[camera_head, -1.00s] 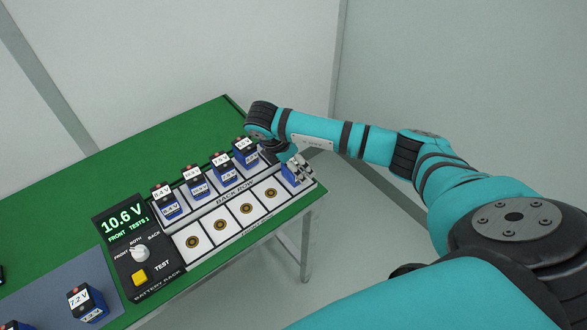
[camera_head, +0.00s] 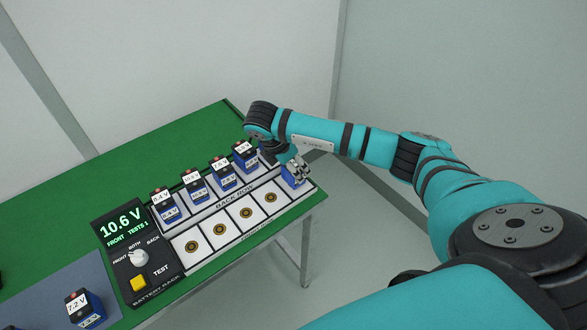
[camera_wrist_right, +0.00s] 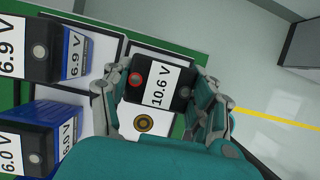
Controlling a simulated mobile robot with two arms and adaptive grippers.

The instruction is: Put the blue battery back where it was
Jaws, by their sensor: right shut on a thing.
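The blue battery (camera_head: 291,182), with a black top and a 10.6 V label, is at the right end of the rack's front row. It also shows in the right wrist view (camera_wrist_right: 160,82), between my fingers. My right gripper (camera_head: 296,170) is shut on it from above and partly hides it in the head view. I cannot tell whether the battery rests fully in its slot. The battery rack (camera_head: 207,260) has several empty front slots with brass contacts left of it. My left gripper is not in view.
Several labelled blue batteries stand in the back row, including a 6.9 V one (camera_wrist_right: 75,52) and a 6.0 V one (camera_wrist_right: 65,135) close to my gripper. The tester panel (camera_head: 122,225) reads 10.6 V. A 7.2 V battery (camera_head: 85,308) stands on a grey mat. The table edge is near.

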